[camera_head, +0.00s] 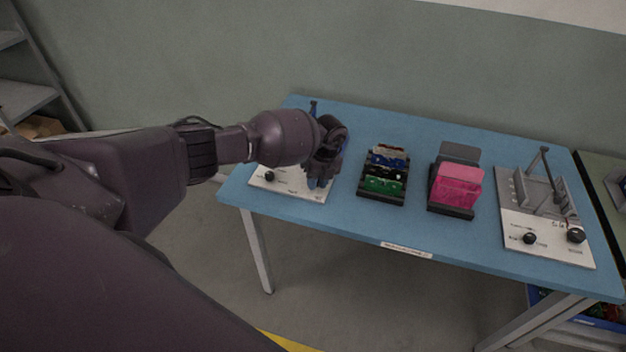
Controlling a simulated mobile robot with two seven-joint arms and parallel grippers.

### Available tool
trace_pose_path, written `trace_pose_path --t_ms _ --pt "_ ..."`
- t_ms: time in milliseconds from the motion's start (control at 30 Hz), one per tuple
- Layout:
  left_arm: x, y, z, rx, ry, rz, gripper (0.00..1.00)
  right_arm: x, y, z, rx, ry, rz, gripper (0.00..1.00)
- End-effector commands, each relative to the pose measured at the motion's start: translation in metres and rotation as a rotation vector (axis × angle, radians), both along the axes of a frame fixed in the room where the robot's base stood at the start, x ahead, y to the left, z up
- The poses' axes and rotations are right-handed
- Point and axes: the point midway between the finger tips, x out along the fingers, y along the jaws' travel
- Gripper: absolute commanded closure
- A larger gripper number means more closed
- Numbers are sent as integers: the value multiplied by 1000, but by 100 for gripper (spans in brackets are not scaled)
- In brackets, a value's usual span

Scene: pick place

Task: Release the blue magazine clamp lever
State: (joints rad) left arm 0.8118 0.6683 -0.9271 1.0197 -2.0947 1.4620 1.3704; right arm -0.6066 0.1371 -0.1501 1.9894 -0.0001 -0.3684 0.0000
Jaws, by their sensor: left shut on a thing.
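The left fixture (290,187) is a white-topped plate with a black knob, at the left end of the blue table. My left arm reaches across from the left, and my left gripper (318,178) points down over the right part of this fixture. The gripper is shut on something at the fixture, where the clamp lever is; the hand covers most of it. A thin dark upright post (313,107) shows just behind the hand. A bit of blue shows beside the hand, but I cannot tell what it belongs to. My right gripper is not in view.
On the blue table (420,235) stand a dark rack (369,197) with several coloured pieces, a dark holder (459,153) with pink pieces, and a right fixture (570,248) with an upright lever and black knobs. A grey wall stands behind. The table's front strip is clear.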

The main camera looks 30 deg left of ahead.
Motion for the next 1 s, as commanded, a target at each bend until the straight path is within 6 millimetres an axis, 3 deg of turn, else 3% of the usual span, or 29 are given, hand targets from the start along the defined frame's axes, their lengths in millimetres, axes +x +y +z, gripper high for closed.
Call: trace_pose_path --t_ms 333,800,833,967,1000 --pt "5 -3 1 0 -2 104 100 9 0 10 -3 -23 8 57" --pt "5 -4 1 -1 -3 115 100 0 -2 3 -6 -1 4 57" --pt "5 -4 1 -1 -3 115 73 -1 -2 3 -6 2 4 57" --pt "5 -4 1 -1 -3 114 53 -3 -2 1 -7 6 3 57" --pt "5 -4 1 0 -2 114 52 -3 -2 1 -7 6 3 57"
